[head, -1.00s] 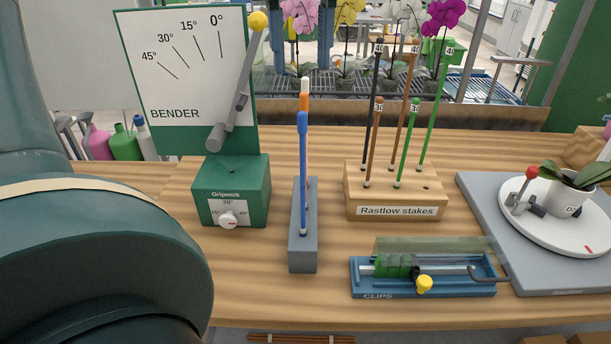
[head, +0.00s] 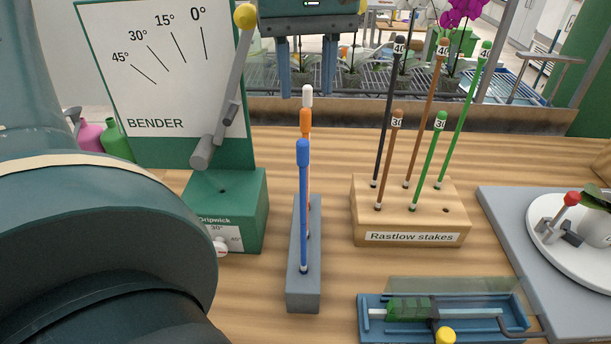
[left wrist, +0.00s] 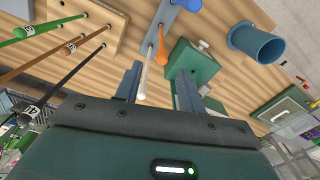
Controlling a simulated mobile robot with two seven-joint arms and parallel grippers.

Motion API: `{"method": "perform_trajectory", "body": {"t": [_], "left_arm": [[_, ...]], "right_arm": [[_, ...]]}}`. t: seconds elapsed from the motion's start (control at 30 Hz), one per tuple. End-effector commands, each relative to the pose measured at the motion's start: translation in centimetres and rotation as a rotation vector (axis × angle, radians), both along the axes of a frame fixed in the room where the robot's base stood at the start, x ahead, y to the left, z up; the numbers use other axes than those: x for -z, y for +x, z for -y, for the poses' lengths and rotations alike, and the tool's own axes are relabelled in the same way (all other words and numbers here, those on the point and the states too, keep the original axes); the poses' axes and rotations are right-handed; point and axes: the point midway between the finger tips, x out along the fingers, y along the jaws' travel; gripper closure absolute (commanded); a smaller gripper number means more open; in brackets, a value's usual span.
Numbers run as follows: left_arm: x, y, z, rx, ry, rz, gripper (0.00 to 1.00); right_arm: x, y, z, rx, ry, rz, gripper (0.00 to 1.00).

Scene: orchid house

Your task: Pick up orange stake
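The orange stake (head: 306,122) stands upright in a narrow grey holder (head: 304,297). A blue stake (head: 302,153) stands in front of it and hides most of its shaft; a white-tipped stake (head: 308,92) stands behind. My left gripper (head: 318,88) hangs at the top of the head view, fingers down and apart, beyond the stakes. In the left wrist view, the gripper (left wrist: 160,84) is open. The white tip (left wrist: 141,92) appears between its fingers, and the orange tip (left wrist: 162,62) lies just past them. My right gripper is not in view.
A green bender (head: 225,205) with an angle board stands left of the holder. A wooden block of Rastlow stakes (head: 365,222) stands to the right. A blue clip tray (head: 375,328) lies front right, and a grey slab (head: 520,240) bears a white turntable.

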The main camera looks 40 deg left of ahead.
Motion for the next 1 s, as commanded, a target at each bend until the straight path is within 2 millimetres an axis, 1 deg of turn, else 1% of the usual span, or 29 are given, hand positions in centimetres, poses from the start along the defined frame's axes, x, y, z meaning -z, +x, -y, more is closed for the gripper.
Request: {"method": "perform_trajectory", "body": {"t": [0.03,0.1,0.27,0.5,0.6,0.87,1.0], "left_arm": [[0.7,0.0,0.0,0.001,-0.002,-0.002,0.61],[1.3,0.0,0.0,0.001,-0.001,-0.001,0.61],[2.3,-0.1,0.1,0.001,-0.002,-0.001,0.61],[5.8,-0.5,0.3,0.0,-0.002,-0.001,0.61],[6.6,-0.5,0.3,-0.002,-0.002,0.001,0.61],[6.8,-0.5,0.2,-0.003,-0.001,0.003,0.61],[6.8,-0.5,0.2,-0.002,-0.001,0.003,0.72]], "right_arm": [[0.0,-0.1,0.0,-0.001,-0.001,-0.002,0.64],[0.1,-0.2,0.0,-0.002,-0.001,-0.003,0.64],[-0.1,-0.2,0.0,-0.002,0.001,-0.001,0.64],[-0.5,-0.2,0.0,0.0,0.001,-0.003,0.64],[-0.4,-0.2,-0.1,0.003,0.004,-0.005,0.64],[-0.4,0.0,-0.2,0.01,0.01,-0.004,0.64],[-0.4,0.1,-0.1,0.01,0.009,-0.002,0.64]]}}
